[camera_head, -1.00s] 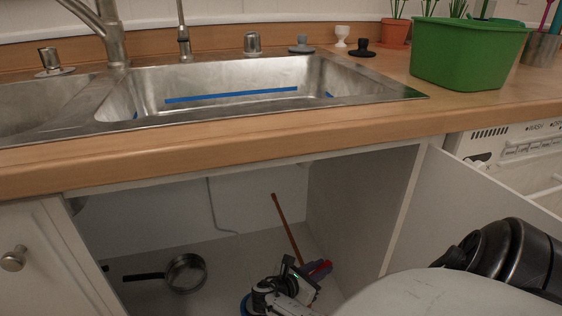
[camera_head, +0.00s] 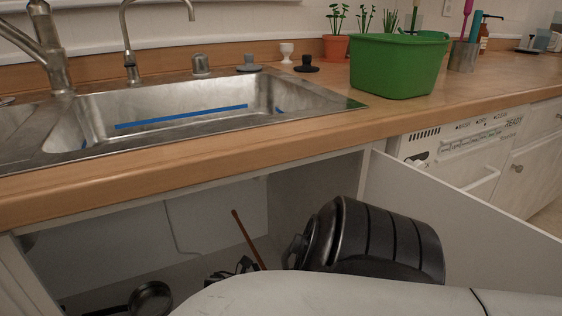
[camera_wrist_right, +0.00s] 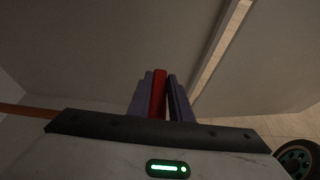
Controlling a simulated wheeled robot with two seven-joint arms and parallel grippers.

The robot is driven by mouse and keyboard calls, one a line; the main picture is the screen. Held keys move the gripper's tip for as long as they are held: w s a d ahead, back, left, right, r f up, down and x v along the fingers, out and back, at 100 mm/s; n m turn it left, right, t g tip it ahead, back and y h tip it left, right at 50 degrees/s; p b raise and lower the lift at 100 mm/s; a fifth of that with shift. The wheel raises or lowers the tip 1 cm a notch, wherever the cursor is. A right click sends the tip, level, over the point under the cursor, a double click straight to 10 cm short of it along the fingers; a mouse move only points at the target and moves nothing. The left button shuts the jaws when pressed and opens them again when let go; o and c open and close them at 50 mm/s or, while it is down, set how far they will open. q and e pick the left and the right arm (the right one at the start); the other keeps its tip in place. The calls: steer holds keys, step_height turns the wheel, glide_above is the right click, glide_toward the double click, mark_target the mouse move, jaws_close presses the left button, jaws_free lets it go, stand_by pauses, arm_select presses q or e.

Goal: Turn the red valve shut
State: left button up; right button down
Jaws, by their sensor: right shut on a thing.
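In the right wrist view, a narrow red strip, the red valve (camera_wrist_right: 158,92), stands between the purple-grey fingers of my right gripper (camera_wrist_right: 160,80). The fingers are shut on it. The rest of the valve and what it is fixed to are hidden. In the head view, my own right arm reaches down into the open cabinet under the sink and covers the red valve. Only a dark part of the hand shows past the arm's edge. My left gripper is in neither view.
The cabinet's open door (camera_head: 430,205) stands right of my arm. A brown stick (camera_head: 247,238) leans inside, and a small pan (camera_head: 150,298) lies on the cabinet floor. The wooden counter (camera_head: 150,172) overhangs the opening. A green tub (camera_head: 397,68) stands on it.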

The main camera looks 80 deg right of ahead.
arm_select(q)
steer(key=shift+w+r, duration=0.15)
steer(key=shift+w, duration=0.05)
arm_select(e)
steer(key=shift+s+f, duration=0.1)
steer(key=shift+s, duration=0.05)
steer(key=c, duration=1.6)
jaws_free()
arm_select(q)
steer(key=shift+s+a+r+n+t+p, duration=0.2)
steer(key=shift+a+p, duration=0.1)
steer(key=shift+p, duration=0.15)
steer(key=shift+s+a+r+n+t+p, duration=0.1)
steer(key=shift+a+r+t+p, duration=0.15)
steer(key=shift+p, duration=0.2)
arm_select(e)
steer(key=v, duration=1)
steer(key=shift+a, duration=0.1)
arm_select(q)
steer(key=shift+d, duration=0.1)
